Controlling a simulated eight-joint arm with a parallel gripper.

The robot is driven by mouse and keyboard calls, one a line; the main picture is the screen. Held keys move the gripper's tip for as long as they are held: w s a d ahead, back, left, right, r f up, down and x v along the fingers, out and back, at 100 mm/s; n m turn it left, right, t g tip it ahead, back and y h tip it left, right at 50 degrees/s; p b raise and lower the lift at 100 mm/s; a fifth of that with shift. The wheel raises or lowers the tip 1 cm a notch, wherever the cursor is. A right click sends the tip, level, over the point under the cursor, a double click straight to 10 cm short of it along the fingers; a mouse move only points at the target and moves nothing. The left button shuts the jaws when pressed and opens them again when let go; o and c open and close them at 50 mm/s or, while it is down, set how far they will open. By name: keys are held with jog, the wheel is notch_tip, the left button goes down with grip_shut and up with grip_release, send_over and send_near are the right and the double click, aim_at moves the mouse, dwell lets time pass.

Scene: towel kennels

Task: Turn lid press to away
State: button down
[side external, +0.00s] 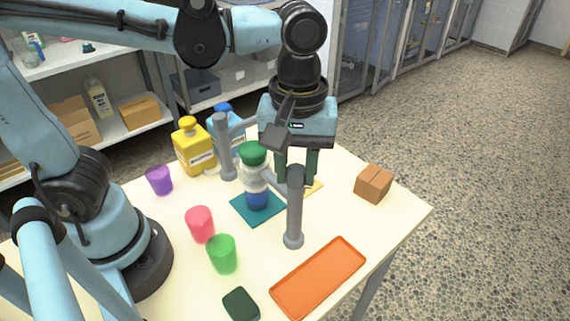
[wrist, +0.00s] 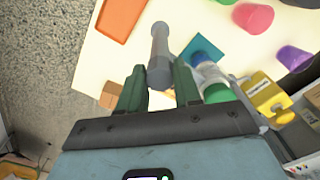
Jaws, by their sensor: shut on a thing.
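A grey upright post with a rounded top (side external: 294,215) stands on the table; I take it for the lid press. My gripper (side external: 298,178) points down at the post's upper part. In the wrist view, the post (wrist: 159,45) runs between my dark green fingers (wrist: 158,88), which are shut on it. The exact contact is partly hidden. A second grey post (side external: 225,150) stands behind the jar.
Yellow (side external: 193,150) and blue (side external: 222,115) bottles stand at the back. Purple (side external: 159,180), pink (side external: 200,225) and green (side external: 222,254) cups stand left. An orange tray (side external: 320,278) lies in front, with a brown block (side external: 373,183) at right and a dark green block (side external: 240,305) near the edge.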

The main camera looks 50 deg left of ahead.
jog(key=shift+m, duration=0.4)
jog(key=m, duration=0.3)
jog(key=shift+m, duration=0.3)
jog(key=m, duration=0.4)
jog(key=shift+m, duration=0.3)
jog(key=m, duration=0.4)
jog(key=shift+m, duration=2.5)
jog(key=c, duration=0.8)
grip_release()
